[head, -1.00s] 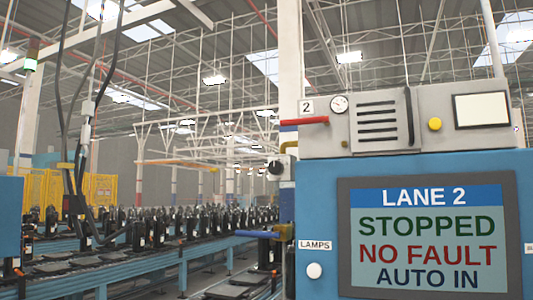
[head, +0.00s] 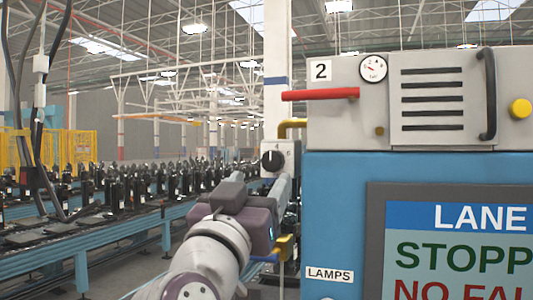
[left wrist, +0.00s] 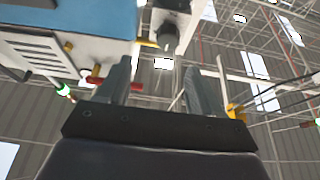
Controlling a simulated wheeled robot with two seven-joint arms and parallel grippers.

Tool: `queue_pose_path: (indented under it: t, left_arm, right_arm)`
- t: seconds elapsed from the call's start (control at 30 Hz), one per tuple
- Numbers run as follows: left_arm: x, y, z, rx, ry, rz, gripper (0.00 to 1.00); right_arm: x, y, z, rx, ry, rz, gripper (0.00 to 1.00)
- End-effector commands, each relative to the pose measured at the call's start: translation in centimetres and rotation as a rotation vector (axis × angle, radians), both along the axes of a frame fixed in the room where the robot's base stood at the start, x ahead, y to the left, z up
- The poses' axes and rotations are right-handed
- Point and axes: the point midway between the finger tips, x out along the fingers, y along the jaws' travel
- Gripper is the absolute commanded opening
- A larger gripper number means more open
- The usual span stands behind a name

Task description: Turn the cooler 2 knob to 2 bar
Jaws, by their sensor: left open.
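The cooler 2 knob (head: 271,160) is a black round knob on a small grey box (head: 292,158) at the left side of the blue cabinet. It also shows in the left wrist view (left wrist: 167,40), beyond the fingertips. A round pressure gauge (head: 374,68) is on the grey unit beside the "2" label (head: 320,70); its reading is too small to tell. My left gripper (head: 284,190) is just below the knob in the head view, its fingers partly hidden. The left wrist view shows its two fingers (left wrist: 160,80) apart and empty, not touching the knob. My right gripper is out of view.
A red handle (head: 320,95) sticks out left above the knob, with a yellow pipe (head: 290,125) beneath it. The blue cabinet (head: 335,205) with the lane screen (head: 460,255) fills the right. A conveyor (head: 100,245) with dark compressors runs at left.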

Motion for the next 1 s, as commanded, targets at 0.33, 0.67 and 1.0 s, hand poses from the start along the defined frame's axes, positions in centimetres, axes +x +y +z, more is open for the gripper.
queue_pose_path:
  t: [0.33,0.67,1.0]
  left_arm:
    - [6.2,-2.0,2.9,0.003,0.005,0.000,0.65]
    - [7.0,-2.3,2.9,0.002,0.006,-0.001,0.65]
    - [7.0,-2.3,2.9,0.002,0.006,-0.001,0.09]
  right_arm:
    - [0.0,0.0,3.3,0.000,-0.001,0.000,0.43]
    - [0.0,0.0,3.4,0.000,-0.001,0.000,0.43]
    - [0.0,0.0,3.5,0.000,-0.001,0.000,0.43]
